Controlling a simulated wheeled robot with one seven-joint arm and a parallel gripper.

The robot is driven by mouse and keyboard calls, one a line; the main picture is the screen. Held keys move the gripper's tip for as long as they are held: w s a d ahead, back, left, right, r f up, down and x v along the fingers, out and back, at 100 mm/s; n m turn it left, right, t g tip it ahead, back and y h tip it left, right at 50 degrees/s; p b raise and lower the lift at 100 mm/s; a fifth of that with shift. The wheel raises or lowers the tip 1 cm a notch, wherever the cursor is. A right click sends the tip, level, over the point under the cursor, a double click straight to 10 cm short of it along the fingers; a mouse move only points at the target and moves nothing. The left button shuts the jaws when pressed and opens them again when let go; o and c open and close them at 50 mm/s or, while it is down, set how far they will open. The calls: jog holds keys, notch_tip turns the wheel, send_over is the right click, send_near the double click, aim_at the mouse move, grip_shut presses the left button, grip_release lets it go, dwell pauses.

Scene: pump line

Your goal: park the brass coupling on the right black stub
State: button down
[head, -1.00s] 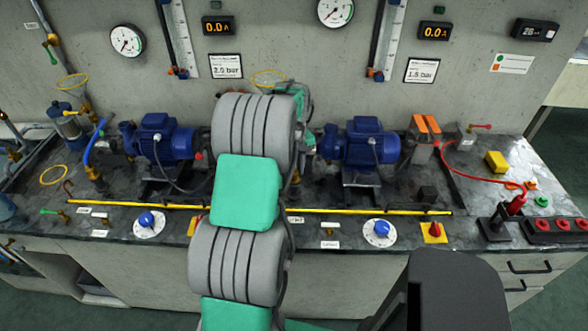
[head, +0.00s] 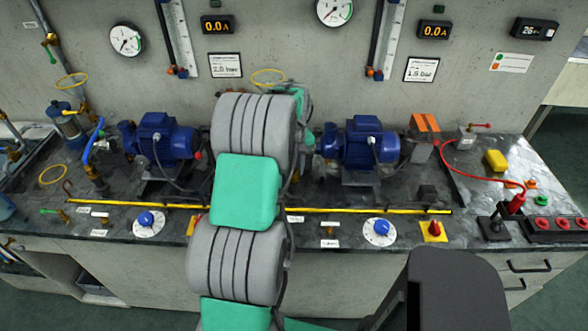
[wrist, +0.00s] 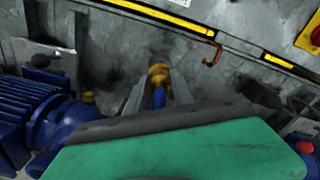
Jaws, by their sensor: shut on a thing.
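In the wrist view my gripper (wrist: 158,92) points down at the grey worktop, its two grey fingers on either side of a brass coupling (wrist: 158,72) with a short blue part (wrist: 158,97) behind it. It is shut on the coupling. In the head view my arm's grey and green links hide the gripper and the coupling. I cannot make out the right black stub for certain in either view. The worktop around the coupling looks bare in the wrist view.
Blue pumps stand left (head: 160,137) and right (head: 362,145) of my arm. A yellow strip (head: 370,211) runs along the front. A copper-coloured hook (wrist: 212,52) stands near a gap in the strip. A red cable (head: 450,165) lies at the right.

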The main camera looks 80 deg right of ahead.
jog(key=shift+f, duration=0.4)
jog(key=c, duration=1)
grip_release()
jog(key=shift+r, duration=0.15)
jog(key=shift+r+p, duration=1.7)
jog(key=shift+r, duration=1.2)
notch_tip(320, 180, up, 8)
jog(key=shift+f+b, duration=0.1)
jog(key=shift+b, duration=0.6)
